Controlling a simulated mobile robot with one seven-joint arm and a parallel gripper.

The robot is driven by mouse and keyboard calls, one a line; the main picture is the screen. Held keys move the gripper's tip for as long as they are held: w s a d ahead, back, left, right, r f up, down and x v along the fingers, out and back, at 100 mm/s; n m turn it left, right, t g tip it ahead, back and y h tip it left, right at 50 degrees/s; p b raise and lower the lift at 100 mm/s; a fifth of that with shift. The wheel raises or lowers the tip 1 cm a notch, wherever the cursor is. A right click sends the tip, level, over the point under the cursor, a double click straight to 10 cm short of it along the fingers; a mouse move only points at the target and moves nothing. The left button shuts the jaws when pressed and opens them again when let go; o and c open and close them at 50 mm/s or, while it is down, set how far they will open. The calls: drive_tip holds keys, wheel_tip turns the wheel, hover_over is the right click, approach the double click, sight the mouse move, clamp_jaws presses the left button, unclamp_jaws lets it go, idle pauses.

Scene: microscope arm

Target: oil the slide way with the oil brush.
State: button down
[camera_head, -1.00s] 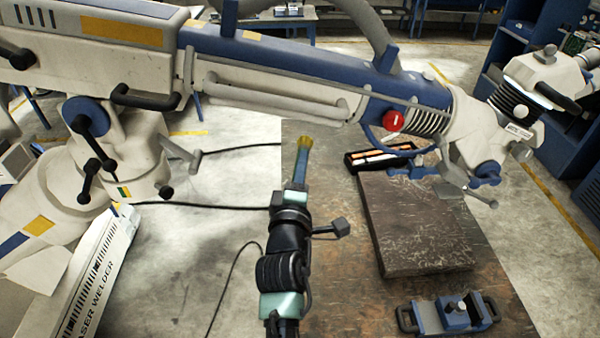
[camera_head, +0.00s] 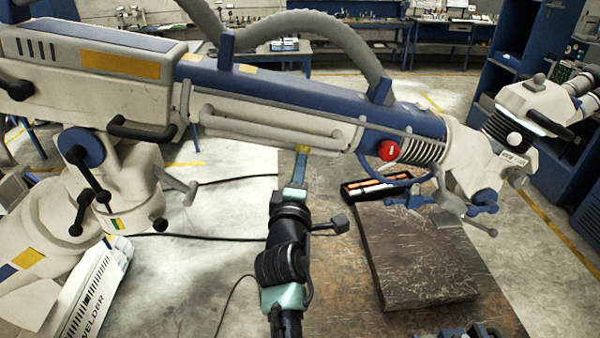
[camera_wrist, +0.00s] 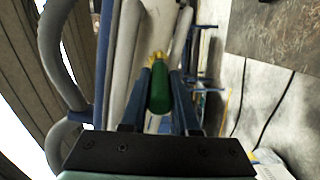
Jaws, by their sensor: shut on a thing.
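My gripper (camera_head: 301,165) is shut on the oil brush, whose yellow bristles (camera_head: 302,149) point up at the lower edge of the microscope arm (camera_head: 285,95). In the wrist view the brush's green handle (camera_wrist: 159,90) sits between the blue fingers of my gripper (camera_wrist: 160,74). Its yellow bristles (camera_wrist: 156,57) extend past the fingertips, beside the pale arm and tubes. A pale rail (camera_head: 262,128) runs along the arm's lower side and may be the slide way; I cannot tell for certain. Whether the bristles touch it is unclear.
A dark slab (camera_head: 415,255) and an open tray (camera_head: 385,182) lie on the worktable, right of my gripper. The arm's red knob (camera_head: 388,150) and microscope head (camera_head: 520,110) are at right. A white welder box (camera_head: 88,290) stands lower left.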

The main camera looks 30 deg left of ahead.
drive_tip(key=shift+w+a+r, duration=0.25)
drive_tip(key=shift+w+r, duration=0.1)
drive_tip(key=shift+w, duration=0.1)
idle(0.5)
drive_tip(key=shift+s+a+r+b, duration=1.25)
drive_tip(key=shift+s+a, duration=1.7)
drive_tip(key=shift+a, duration=0.95)
drive_tip(key=shift+w+d+f+p, duration=0.45)
drive_tip(key=shift+w+d, duration=0.55)
drive_tip(key=shift+d, duration=0.3)
drive_tip(key=shift+w+d+f+p, duration=0.45)
drive_tip(key=shift+w+d, duration=0.55)
drive_tip(key=shift+d, duration=0.35)
drive_tip(key=shift+w+d+f+p, duration=0.4)
drive_tip(key=shift+w+d, duration=0.6)
drive_tip(key=shift+d, duration=0.3)
drive_tip(key=shift+s, duration=0.1)
drive_tip(key=shift+s+d+f+p, duration=0.2)
drive_tip(key=shift+s+d+f, duration=0.15)
drive_tip(key=shift+s+f, duration=0.3)
drive_tip(key=shift+s+d+f+p, duration=0.25)
drive_tip(key=shift+s+d+f, duration=0.15)
drive_tip(key=shift+s, duration=0.4)
drive_tip(key=shift+s+d+f+p, duration=0.2)
drive_tip(key=shift+s+d+f, duration=0.15)
drive_tip(key=shift+s+f, duration=0.3)
drive_tip(key=shift+s+r, duration=0.1)
